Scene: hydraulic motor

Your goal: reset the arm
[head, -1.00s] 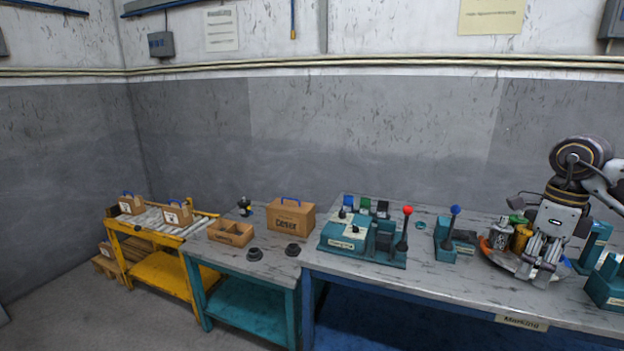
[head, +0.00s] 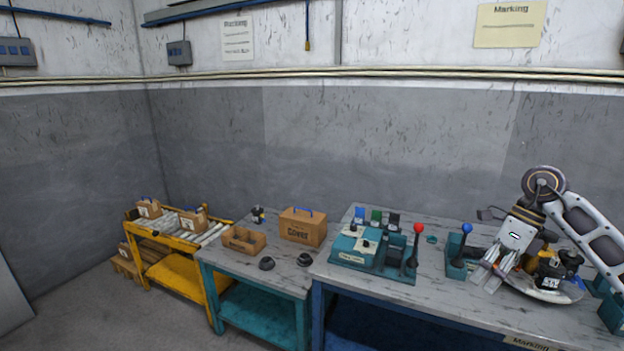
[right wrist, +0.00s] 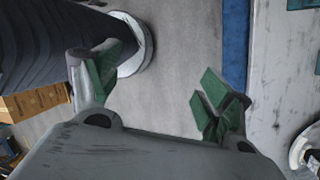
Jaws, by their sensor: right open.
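My right gripper (head: 494,274) hangs over the right part of the grey-topped bench (head: 430,300) in the head view, fingers pointing down and a little left. In the right wrist view its green-padded fingers (right wrist: 155,88) are apart, with only floor between them. It holds nothing. My left gripper is not in view. Just right of the right gripper, a round tray (head: 552,292) carries motor parts, including a dark and yellow part (head: 552,270), partly hidden by the arm.
A teal fixture with a red-knobbed lever (head: 416,245) and a blue-knobbed lever (head: 463,247) stand left of the gripper. Further left are a cover box (head: 303,227), an open carton (head: 243,241) and a yellow roller stand (head: 180,235). The bench's front strip is clear.

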